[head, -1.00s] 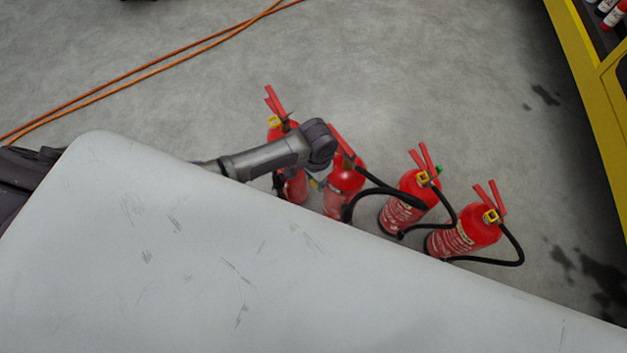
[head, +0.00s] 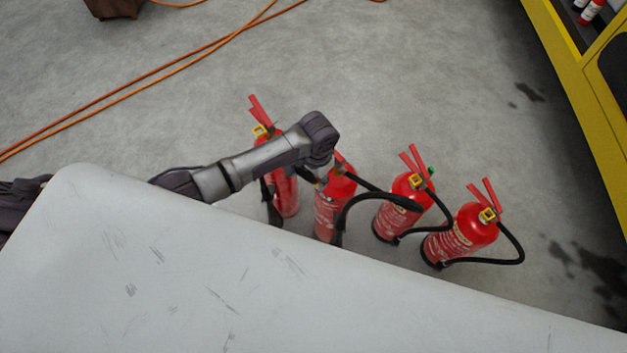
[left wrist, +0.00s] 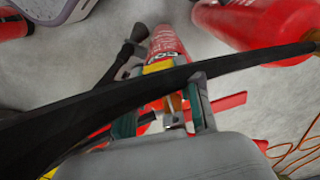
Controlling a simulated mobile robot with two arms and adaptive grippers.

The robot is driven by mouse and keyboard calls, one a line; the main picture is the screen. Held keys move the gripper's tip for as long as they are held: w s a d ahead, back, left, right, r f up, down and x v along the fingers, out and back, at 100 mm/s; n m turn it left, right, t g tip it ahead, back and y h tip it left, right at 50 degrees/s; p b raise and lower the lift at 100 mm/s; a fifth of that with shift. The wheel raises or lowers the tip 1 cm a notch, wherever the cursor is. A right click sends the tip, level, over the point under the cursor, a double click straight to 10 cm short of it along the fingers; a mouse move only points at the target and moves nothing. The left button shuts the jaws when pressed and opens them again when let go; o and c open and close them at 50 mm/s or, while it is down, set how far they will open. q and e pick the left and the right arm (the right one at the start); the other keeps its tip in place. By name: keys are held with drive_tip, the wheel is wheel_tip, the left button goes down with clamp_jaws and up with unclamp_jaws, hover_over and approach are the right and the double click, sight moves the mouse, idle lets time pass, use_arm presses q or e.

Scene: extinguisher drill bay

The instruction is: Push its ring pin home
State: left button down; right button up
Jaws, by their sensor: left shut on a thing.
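Several red fire extinguishers stand in a slanting row on the floor beyond the table. My left gripper (head: 318,168) is at the head of the second extinguisher from the left (head: 333,205), and my wrist hides most of that head. In the left wrist view my left gripper (left wrist: 167,113) has a finger on either side of a yellow-orange part, which looks like the ring pin (left wrist: 175,102). It is shut on it. A black hose (left wrist: 100,103) crosses in front of the fingers and hides part of the grip. How far the pin is in cannot be seen. My right gripper is not in view.
The leftmost extinguisher (head: 284,190) stands close beside my wrist. Two more, the third (head: 408,205) and the rightmost (head: 465,232), stand to the right. A pale table (head: 190,265) fills the foreground. Orange cables (head: 150,75) lie on open floor; a yellow frame (head: 572,95) is at right.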

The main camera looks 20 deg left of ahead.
use_arm(q)
drive_tip(key=shift+w+d+b, duration=0.35)
drive_tip(key=shift+w, duration=0.4)
drive_tip(key=shift+w+d+b, duration=0.3)
drive_tip(key=shift+w+b, duration=0.1)
drive_tip(key=shift+w, duration=0.3)
drive_tip(key=shift+w+d+b, duration=0.35)
drive_tip(key=shift+w, duration=0.4)
drive_tip(key=shift+w+r, duration=0.1)
drive_tip(key=c, duration=0.7)
unclamp_jaws()
wheel_tip(320, 180, up, 12)
